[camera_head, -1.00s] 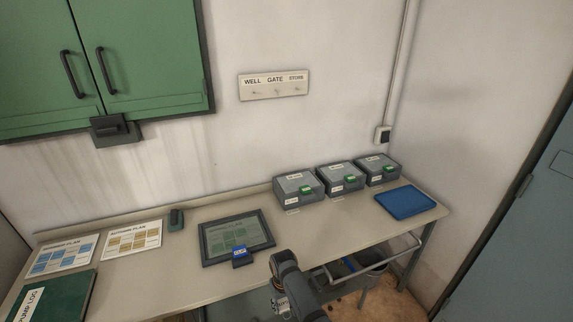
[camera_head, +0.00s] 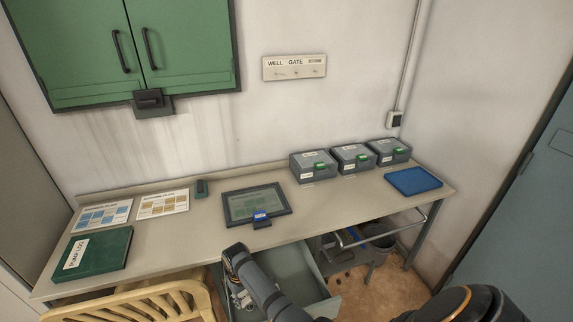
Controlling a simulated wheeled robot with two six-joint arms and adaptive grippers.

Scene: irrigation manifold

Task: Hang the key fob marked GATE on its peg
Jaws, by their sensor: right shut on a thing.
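A peg board (camera_head: 294,67) on the back wall carries the labels WELL, GATE and STORE, with a small peg under each. The pegs look bare. My right gripper (camera_head: 241,298) is low at the bottom centre, in front of the bench and by the left part of an open grey drawer (camera_head: 296,266). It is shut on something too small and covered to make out. I cannot make out a key fob marked GATE anywhere. My left gripper is not in view.
The bench (camera_head: 185,232) bears a tablet with a blue tag (camera_head: 261,216), three grey boxes (camera_head: 352,159), a blue tray (camera_head: 413,181), cards and a green log book (camera_head: 92,254). A wooden chair (camera_head: 150,302) stands front left. A green cabinet (camera_head: 150,50) hangs left of the board.

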